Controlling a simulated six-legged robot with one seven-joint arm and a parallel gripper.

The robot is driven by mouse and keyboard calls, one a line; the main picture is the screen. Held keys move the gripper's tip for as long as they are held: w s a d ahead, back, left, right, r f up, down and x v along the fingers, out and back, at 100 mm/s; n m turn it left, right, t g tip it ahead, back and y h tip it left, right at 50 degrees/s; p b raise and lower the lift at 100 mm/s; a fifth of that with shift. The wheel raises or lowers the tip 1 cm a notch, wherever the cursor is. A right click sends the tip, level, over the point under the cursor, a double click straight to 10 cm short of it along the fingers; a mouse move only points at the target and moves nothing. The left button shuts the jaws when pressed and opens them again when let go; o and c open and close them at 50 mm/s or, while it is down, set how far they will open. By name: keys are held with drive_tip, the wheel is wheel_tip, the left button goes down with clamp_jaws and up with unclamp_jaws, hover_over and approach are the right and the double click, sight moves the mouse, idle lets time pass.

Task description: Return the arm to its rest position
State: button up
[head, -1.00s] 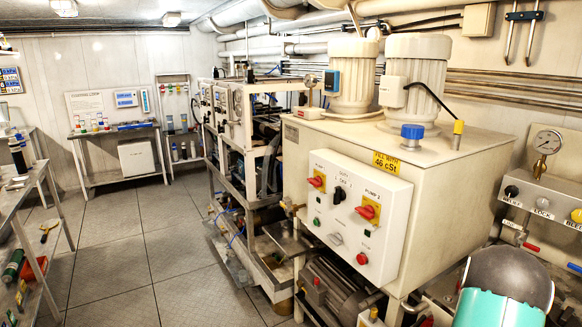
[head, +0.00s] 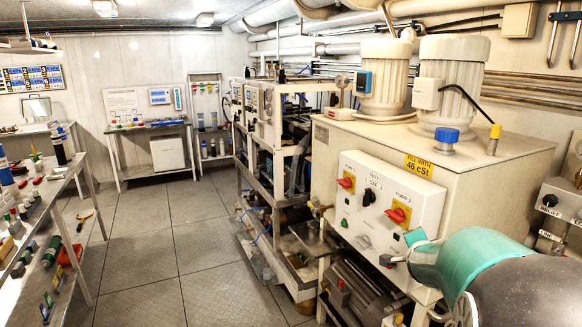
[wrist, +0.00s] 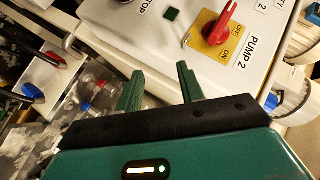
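My gripper shows in the wrist view (wrist: 161,88) with its two green fingers apart and nothing between them. The fingers point toward the white control panel (wrist: 150,30) with the red PUMP 2 switch (wrist: 221,24) on its yellow plate. In the head view my teal and dark arm reaches in from the lower right, and my gripper (head: 392,258) is in front of the lower right part of the panel (head: 385,195). The gap between the fingers is not clear in that view.
The pump cabinet (head: 500,165) with two motors stands just behind the arm. A metal pipe frame (head: 262,160) stands left of it. A workbench (head: 50,195) with tools and bottles runs along the left. The tiled floor (head: 160,240) between is open.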

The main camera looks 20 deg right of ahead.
drive_tip(key=s+a+r+n+y, duration=0.1)
drive_tip(key=s+a+n+y, duration=0.2)
drive_tip(key=a, duration=0.5)
drive_tip(key=s+a+r+n+g+y, duration=0.15)
drive_tip(key=a+n, duration=0.25)
drive_tip(key=a, duration=0.5)
drive_tip(key=s+a+r+n+y, duration=0.1)
drive_tip(key=s+a+n+y, duration=0.2)
drive_tip(key=a, duration=0.5)
drive_tip(key=s+a+f+n+g, duration=0.2)
drive_tip(key=s+a+n, duration=0.7)
drive_tip(key=s, duration=0.6)
drive_tip(key=shift+a+g, duration=0.55)
drive_tip(key=shift+a, duration=0.1)
drive_tip(key=shift+d+y, duration=0.15)
drive_tip(key=shift+y, duration=0.1)
